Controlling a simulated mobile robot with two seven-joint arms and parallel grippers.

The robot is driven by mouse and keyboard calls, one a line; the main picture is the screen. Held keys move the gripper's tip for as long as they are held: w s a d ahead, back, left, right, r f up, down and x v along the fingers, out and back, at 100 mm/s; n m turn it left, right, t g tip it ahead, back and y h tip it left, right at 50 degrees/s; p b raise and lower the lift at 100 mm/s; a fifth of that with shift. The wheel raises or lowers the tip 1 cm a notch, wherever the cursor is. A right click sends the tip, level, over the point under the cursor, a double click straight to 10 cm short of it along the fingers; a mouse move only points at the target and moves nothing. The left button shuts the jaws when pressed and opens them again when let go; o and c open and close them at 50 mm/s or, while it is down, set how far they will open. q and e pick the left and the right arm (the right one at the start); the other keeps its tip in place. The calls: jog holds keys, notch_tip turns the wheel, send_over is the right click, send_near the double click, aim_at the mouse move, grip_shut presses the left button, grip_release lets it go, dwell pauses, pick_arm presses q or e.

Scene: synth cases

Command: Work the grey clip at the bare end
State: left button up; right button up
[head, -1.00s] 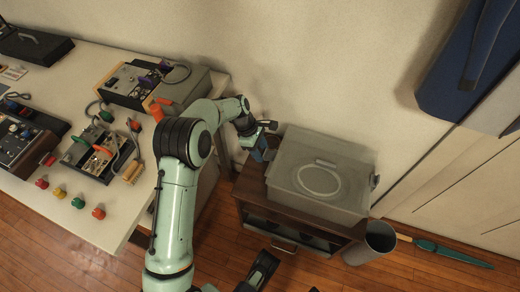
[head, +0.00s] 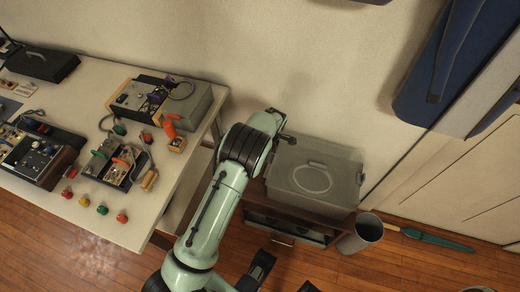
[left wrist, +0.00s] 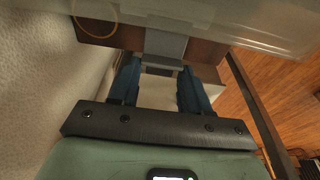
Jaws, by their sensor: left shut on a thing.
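The grey lidded case (head: 335,200) stands on a small dark brown cabinet (head: 290,222) against the wall. A small clip shows at its right end (head: 360,178). My left arm reaches to its left end and covers most of that end in the head view, hiding the gripper there. In the left wrist view my left gripper (left wrist: 160,70) has its blue fingers on either side of a flat grey clip (left wrist: 166,46) at the case's edge, and is shut on it. How far the clip is turned, I cannot tell.
A white table (head: 85,228) with boxes, devices and coloured knobs stands left of the arm. A grey bin (head: 361,233) stands right of the cabinet, with a green-headed tool (head: 435,239) on the floor.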

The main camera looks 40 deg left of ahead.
aim_at(270, 158)
pick_arm(q)
jog(key=shift+r, duration=0.1)
dwell(0.5)
jog(key=o, duration=0.8)
jog(key=d+r, duration=0.1)
jog(key=r, duration=0.3)
jog(key=d+r+p, duration=0.1)
jog(key=r, duration=0.3)
jog(key=w+d+r+p, duration=0.1)
jog(key=r, duration=0.4)
